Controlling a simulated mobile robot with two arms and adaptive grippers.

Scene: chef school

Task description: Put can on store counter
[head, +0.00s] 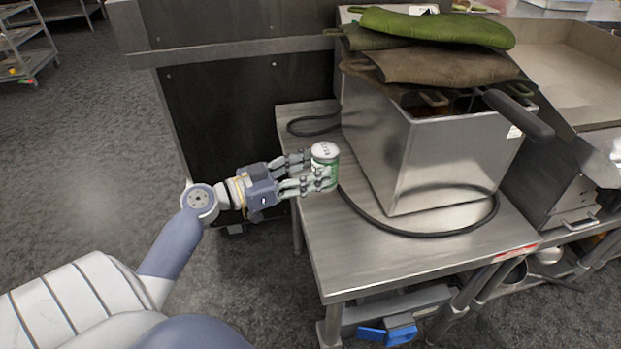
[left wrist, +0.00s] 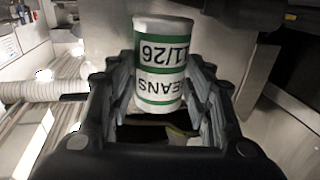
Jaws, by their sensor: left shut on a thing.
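The can (head: 325,153) is white and green with a pale lid. It is upright at the left edge of the steel counter (head: 375,266) in the head view. My left gripper (head: 318,171) is shut on the can from the left, with fingers on its sides. In the left wrist view the can (left wrist: 161,62) sits between the fingers (left wrist: 163,100), its printed label appearing upside down. I cannot tell whether the can's base touches the counter. My right gripper is not in view.
A steel box appliance (head: 445,160) with green and brown cloths (head: 440,28) on top fills the counter's back right. A black cable (head: 430,234) curls in front of it. The counter's front left is clear. A dark panel (head: 250,110) stands behind my left gripper.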

